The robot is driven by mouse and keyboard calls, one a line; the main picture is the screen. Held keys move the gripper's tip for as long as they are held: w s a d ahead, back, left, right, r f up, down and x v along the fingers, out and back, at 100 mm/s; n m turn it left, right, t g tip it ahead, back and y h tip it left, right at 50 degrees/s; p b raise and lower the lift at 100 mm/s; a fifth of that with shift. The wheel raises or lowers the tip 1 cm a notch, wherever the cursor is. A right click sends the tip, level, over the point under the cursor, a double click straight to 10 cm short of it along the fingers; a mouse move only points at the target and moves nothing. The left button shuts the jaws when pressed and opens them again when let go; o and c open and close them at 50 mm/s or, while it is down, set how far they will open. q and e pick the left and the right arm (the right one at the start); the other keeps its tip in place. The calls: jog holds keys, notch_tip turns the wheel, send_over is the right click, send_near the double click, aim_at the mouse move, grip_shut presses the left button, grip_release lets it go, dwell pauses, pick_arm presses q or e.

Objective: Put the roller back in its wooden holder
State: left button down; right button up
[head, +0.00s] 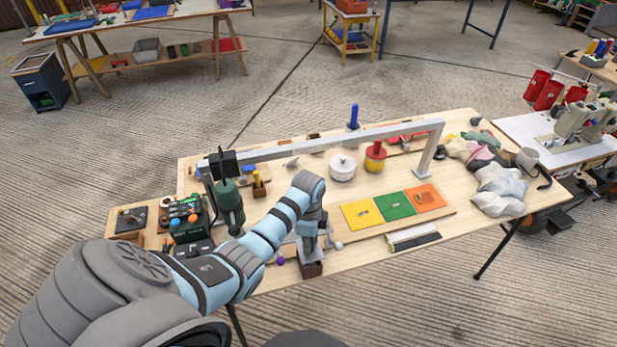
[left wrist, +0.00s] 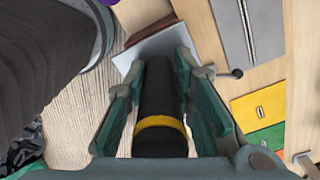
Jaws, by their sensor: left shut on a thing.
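My left gripper (head: 308,241) is shut on the roller, pointing down near the table's front edge. In the left wrist view the roller (left wrist: 160,104) shows as a dark cylinder with a yellow band between the green fingers. A pale grey plate (left wrist: 155,46) lies just past the fingertips. A small dark brown wooden box (head: 311,269), which looks like the holder, stands directly below the gripper. The roller's lower end is hidden, so I cannot tell whether it is inside the box. My right gripper is not in view.
The wooden table (head: 300,284) carries yellow, green and orange panels (head: 395,206) right of the gripper. A long grey sewing-machine-like arm (head: 340,141) spans the table behind it. A purple ball (head: 280,261) lies left of the box.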

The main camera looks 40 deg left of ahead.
pick_arm(q)
jog(key=shift+f+b, duration=0.8)
jog(key=shift+f, duration=0.4)
jog(key=shift+f+b, duration=0.45)
jog(key=shift+f, duration=0.35)
jog(key=c, duration=1.3)
grip_release()
